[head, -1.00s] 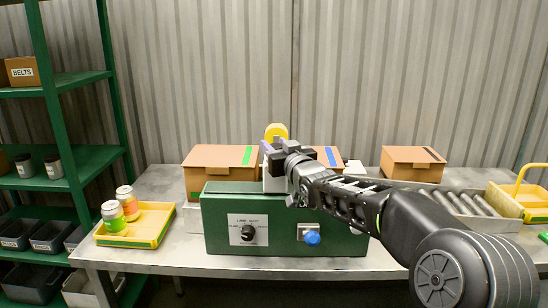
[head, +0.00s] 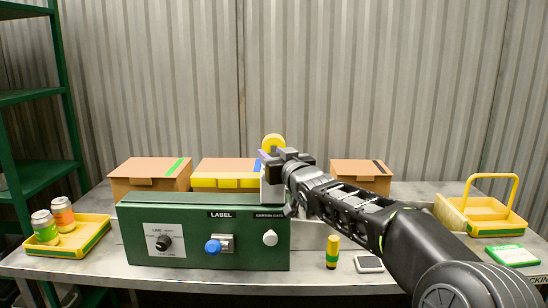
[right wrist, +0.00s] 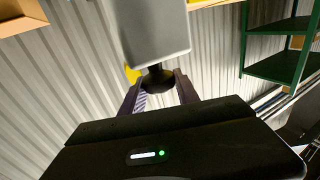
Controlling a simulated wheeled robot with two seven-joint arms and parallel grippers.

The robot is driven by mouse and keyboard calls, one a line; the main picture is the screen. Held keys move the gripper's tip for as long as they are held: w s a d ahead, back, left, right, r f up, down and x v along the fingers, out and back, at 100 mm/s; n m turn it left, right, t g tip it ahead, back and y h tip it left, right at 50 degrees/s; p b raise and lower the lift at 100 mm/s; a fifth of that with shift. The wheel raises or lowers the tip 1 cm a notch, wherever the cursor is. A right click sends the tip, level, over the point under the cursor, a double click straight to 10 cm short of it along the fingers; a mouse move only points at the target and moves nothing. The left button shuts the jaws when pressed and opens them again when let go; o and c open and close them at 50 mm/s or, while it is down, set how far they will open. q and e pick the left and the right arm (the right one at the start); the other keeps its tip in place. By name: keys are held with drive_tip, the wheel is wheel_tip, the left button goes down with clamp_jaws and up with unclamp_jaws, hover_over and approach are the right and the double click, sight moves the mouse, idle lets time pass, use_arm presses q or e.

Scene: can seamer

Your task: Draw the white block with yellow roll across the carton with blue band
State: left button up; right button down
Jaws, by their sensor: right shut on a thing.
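The white block (head: 265,190) with the yellow roll (head: 273,143) on top is held upright by my right gripper (head: 272,158), at the right end of the carton with blue band (head: 213,165). A yellow strip (head: 225,183) runs along the carton's front side. The gripper is shut on the block's dark grip; the right wrist view shows the white block (right wrist: 150,30) beyond the fingers (right wrist: 158,90) and a bit of the yellow roll. Whether the block touches the carton cannot be told. My left gripper is out of view.
The green label machine (head: 200,255) stands in front of the cartons. Cartons with green band (head: 140,172) and black band (head: 355,170) stand either side. A yellow tray (head: 90,238) with two cans is left; a yellow caddy (head: 480,213), phone-like device (head: 369,264) and yellow-green tube (head: 332,253) are right.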

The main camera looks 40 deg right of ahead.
drive_tip(key=c, duration=0.9)
unclamp_jaws()
drive_tip(key=b+v, duration=0.1)
drive_tip(key=v, duration=0.6)
drive_tip(key=shift+s+a+b, duration=0.15)
drive_tip(key=shift+s+b, duration=0.15)
drive_tip(key=shift+s, duration=0.05)
